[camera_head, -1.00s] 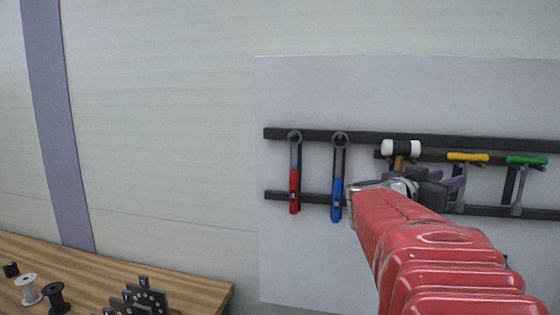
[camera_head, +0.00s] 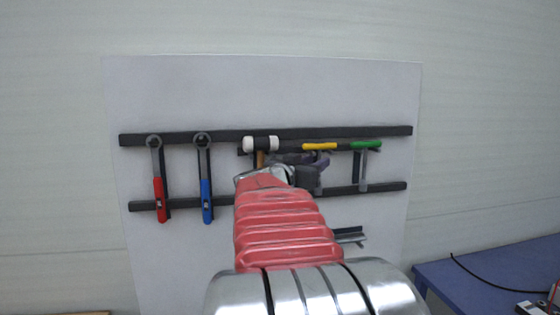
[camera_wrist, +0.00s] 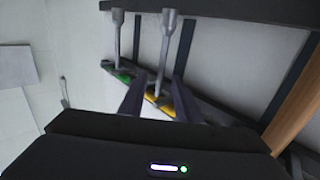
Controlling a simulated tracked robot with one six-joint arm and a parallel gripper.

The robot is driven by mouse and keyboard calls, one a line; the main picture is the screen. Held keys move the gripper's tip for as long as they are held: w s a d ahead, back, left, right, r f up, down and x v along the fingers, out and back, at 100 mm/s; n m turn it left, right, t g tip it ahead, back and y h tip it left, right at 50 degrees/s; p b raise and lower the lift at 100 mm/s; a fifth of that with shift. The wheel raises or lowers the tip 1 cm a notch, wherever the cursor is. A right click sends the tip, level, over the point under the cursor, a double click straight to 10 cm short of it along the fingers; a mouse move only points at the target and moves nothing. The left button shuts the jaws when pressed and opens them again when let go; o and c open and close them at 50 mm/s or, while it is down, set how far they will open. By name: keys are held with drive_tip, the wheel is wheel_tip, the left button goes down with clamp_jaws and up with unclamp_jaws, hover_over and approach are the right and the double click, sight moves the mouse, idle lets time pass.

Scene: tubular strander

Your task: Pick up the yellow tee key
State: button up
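The yellow tee key (camera_head: 320,146) hangs on the wall board, its crossbar at the upper rail and its shank pointing down. My gripper (camera_head: 322,164) is just below its crossbar in the head view and hides part of the shank. In the wrist view, my gripper (camera_wrist: 159,88) is open, with two dark fingers spread apart. The yellow crossbar (camera_wrist: 158,104) shows between and beyond the fingers, and the grey shank (camera_wrist: 174,50) runs up past them. I cannot tell whether a finger touches it.
A green tee key (camera_head: 366,145) hangs close to the right. A black-and-white mallet (camera_head: 261,143) hangs close to the left, then a blue wrench (camera_head: 206,190) and a red wrench (camera_head: 160,190). Dark rails (camera_head: 380,188) cross the board. A blue table (camera_head: 480,270) is at lower right.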

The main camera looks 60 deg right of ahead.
drive_tip(key=shift+d, duration=1.45)
clamp_jaws()
